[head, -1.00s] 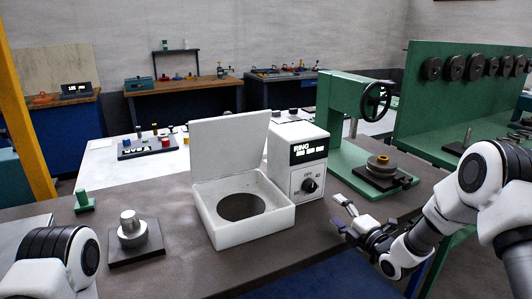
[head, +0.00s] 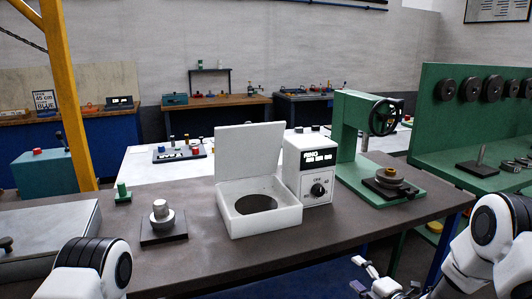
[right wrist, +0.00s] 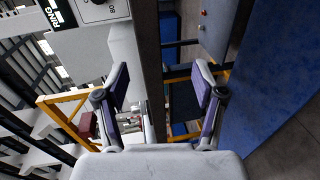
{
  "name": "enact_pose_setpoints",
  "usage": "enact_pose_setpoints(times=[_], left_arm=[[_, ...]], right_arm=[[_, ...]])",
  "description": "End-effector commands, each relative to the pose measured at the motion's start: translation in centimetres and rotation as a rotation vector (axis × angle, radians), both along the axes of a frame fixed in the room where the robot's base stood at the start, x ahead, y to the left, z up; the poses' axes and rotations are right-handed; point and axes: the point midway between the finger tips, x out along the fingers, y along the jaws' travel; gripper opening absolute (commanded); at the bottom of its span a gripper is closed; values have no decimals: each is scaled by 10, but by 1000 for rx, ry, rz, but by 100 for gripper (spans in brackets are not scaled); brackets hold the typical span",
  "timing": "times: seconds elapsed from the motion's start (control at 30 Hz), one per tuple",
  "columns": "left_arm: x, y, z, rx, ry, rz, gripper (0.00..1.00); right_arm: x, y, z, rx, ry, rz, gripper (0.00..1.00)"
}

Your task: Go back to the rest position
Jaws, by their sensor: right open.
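My right gripper (head: 362,275) is low at the front edge of the bench, right of centre in the head view. It is open, and nothing shows between its fingers in the right wrist view (right wrist: 162,85). It is apart from the white box with the raised lid (head: 258,218) and the control box with a dial (head: 310,165). My left arm shows at the lower left of the head view, but its gripper is out of the picture.
The dark bench top (head: 200,262) holds a metal stepped piece on a dark plate (head: 163,225), a small green block (head: 123,193) and a green press with a handwheel (head: 352,135). A green rack with dark discs (head: 450,135) stands at the right. Blue floor shows before the bench.

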Motion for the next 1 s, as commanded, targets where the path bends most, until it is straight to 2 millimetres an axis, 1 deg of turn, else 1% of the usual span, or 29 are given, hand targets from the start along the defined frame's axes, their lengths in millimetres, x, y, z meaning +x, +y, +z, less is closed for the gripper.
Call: enact_pose_setpoints(times=[0.03, 0.17, 0.27, 0.3, 0.33, 0.37, 0.4, 0.47, 0.5, 0.57, 0.6, 0.63, 0.7, 0.73, 0.77, 0.8, 0.83, 0.9, 1.0], left_arm=[[0, 0, 0, 0, 0, 0, 100], [0, 0, 0, 0, 1, 0, 100], [0, 0, 0, 0, 1, 0, 100], [0, 0, 0, 0, 1, 0, 100], [0, 0, 0, 0, 1, 0, 100], [0, 0, 0, 0, 1, 0, 100], [0, 0, 0, 0, 1, 0, 100], [0, 0, 0, 0, 1, 0, 100], [0, 0, 0, 0, 1, 0, 100], [0, 0, 1, 0, 1, 0, 100], [0, 0, 1, 0, 1, 0, 100], [0, 0, 1, 0, 1, 0, 100], [0, 0, 1, 0, 1, 0, 100], [0, 0, 0, 0, 1, 0, 100], [0, 0, 0, 0, 1, 0, 100], [0, 0, 0, 0, 1, 0, 100], [0, 0, 0, 0, 1, 0, 100], [0, 0, 0, 0, 1, 0, 100], [0, 0, 0, 0, 1, 0, 100]], right_arm=[[-9, 5, -16, 0, 39, 2, 69], [-42, 16, -62, 20, 184, -18, 69], [-78, 23, -103, 66, 345, -61, 69], [-98, 26, -122, 97, 431, -90, 69], [-114, 27, -136, 122, 500, -119, 69], [-134, 28, -151, 153, 580, -157, 69], [-163, 29, -171, 197, 695, -219, 69], [-213, 28, -196, 276, 878, -349, 69], [-247, 26, -209, 330, 996, -457, 69], [-301, 20, -221, 418, 1162, -657, 69], [-335, 15, -224, 484, 1255, -820, 69], [-359, 10, -223, 537, 1310, -955, 69], [-397, 0, -218, 665, 1374, -1251, 69], [-407, -3, -216, 714, 1379, -1351, 69], [-413, -5, -216, 760, 1375, -1433, 69], [-416, -6, -216, 809, 1367, -1509, 69], [-417, -6, -216, 840, 1360, -1547, 69], [-417, -6, -216, 883, 1350, -1593, 69], [-417, -6, -216, 888, 1350, -1598, 69]])
